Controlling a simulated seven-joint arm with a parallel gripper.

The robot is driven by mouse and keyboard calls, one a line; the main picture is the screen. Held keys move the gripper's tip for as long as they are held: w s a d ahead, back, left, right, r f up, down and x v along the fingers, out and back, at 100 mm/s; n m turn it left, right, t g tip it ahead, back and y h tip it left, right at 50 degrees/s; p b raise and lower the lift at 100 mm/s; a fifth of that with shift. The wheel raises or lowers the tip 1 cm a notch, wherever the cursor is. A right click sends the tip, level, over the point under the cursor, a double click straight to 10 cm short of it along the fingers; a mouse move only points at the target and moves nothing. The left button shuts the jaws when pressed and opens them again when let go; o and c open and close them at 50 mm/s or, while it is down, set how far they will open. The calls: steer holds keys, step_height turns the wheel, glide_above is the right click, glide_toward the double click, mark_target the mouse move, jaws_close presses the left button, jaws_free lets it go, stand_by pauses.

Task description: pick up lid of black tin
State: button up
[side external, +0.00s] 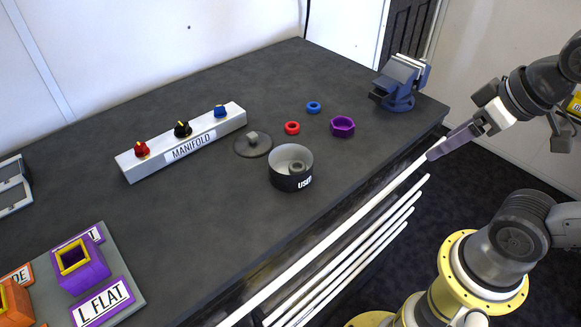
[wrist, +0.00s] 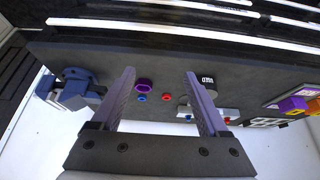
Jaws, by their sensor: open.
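The black tin (side external: 290,179) stands open on the dark bench, with a "USED" label on its side and a small dark ring-like part inside. Its round dark lid (side external: 252,147), with a grey knob on top, lies flat on the bench just behind and left of the tin, apart from it. The tin also shows in the wrist view (wrist: 203,81), beyond the right finger; the lid is not clearly visible there. My gripper (side external: 432,154) is off the bench's front right edge, well to the right of the tin and lid. In the wrist view its fingers (wrist: 160,85) are wide apart and empty.
A blue vise (side external: 398,88) stands at the far right. White rails (side external: 340,226) run along the bench front.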

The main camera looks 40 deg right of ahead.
steer(key=shift+c, duration=1.2)
